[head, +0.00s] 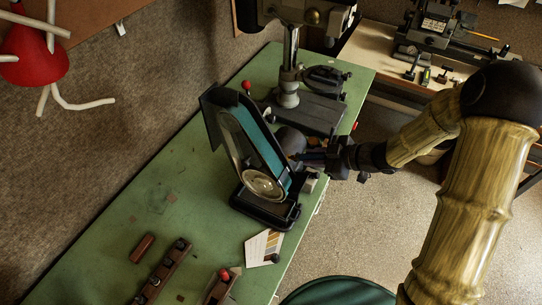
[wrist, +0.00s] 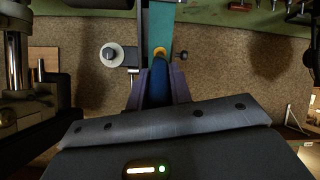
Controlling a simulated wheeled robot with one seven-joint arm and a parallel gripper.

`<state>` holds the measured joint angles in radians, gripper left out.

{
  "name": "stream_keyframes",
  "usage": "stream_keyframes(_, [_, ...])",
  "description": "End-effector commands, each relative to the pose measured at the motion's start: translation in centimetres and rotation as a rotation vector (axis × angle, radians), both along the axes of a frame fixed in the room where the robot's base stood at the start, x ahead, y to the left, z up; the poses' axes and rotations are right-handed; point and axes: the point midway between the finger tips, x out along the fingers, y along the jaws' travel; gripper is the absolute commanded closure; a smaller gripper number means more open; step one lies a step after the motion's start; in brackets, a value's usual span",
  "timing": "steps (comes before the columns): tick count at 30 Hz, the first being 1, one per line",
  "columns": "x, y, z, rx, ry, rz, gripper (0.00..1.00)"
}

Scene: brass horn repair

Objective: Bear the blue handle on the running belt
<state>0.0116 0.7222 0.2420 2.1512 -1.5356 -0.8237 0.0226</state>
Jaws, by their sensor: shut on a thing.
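The belt sander (head: 262,205) stands on the green bench, with its teal belt (head: 263,145) running up a tilted frame. The belt also shows at the top of the wrist view (wrist: 161,22). My gripper (head: 312,159) is at the sander's right side, level with the belt's middle. In the wrist view its jaws (wrist: 158,88) are shut on the blue handle (wrist: 158,80). A yellow tip (wrist: 159,52) at the handle's far end lies against the belt in the picture; I cannot tell whether it touches. The handle is not distinguishable in the head view.
A drill press (head: 289,85) stands behind the sander on the green bench (head: 120,225). A wooden rack (head: 165,270) and a sample card (head: 263,246) lie in front. A second bench with a machine (head: 432,45) is at the back right. The bench's left front is mostly clear.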

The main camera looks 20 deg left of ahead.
Motion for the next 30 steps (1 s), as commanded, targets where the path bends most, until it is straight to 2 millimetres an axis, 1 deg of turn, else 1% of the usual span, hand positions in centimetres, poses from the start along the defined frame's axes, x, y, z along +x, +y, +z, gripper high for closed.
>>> stream_keyframes(8, [0.0, 0.0, 0.0, 0.0, -0.001, -0.001, 1.0])
stream_keyframes(14, [0.1, 0.5, -0.4, 0.0, -0.001, -0.001, 1.0])
stream_keyframes(30, [0.3, 3.8, -2.4, 0.0, 0.0, 0.0, 1.0])
